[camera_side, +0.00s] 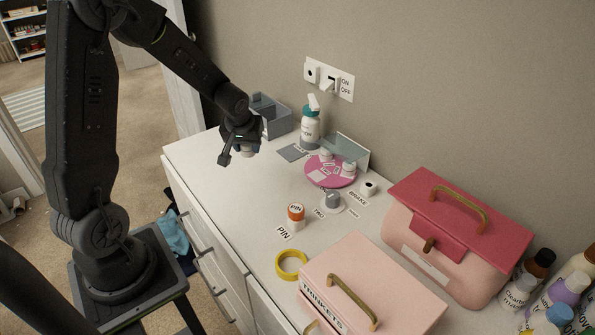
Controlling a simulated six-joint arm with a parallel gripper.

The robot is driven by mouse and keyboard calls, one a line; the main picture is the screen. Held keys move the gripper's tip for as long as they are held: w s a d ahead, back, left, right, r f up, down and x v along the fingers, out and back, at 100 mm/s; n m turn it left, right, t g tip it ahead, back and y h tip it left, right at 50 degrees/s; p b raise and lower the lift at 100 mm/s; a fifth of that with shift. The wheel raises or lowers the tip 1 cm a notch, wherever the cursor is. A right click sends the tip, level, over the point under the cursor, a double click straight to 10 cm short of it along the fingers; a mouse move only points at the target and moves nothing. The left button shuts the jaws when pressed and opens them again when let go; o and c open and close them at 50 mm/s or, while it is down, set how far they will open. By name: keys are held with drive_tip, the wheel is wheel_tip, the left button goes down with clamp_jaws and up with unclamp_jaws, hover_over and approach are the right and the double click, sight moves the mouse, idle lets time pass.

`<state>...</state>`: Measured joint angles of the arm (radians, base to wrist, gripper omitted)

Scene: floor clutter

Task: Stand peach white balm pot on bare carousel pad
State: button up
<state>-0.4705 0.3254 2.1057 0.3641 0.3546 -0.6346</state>
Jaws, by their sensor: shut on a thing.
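My gripper (241,154) is above the white counter's left part, left of the carousel. It is shut on a small pale thing (247,147), which the fingers mostly hide; it fits the peach white balm pot, but its colours are hard to make out. The pink round carousel (311,180) lies flat on the counter near the wall. White pots (327,155) (349,169) stand on its far and right parts. Pale pads show on its near left part with nothing standing on them. The held thing is apart from the carousel.
A spray bottle (310,130), a grey bin (277,119) and a translucent panel (347,148) stand behind the carousel. A grey knob (332,199), an orange-capped jar (296,215), yellow tape (291,265) and pink boxes (455,240) are nearer. The counter's left front is clear.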

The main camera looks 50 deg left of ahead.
drive_tip(key=w+r, duration=0.1)
drive_tip(key=w, duration=0.8)
hover_over(317, 173)
drive_tip(key=s, duration=0.1)
drive_tip(key=f, duration=0.6)
drive_tip(key=shift+d+f, duration=0.3)
drive_tip(key=shift+d, duration=0.05)
drive_tip(key=shift+d+f, duration=0.1)
drive_tip(key=shift+f, duration=2)
drive_tip(key=shift+f, duration=0.1)
drive_tip(key=o, duration=0.9)
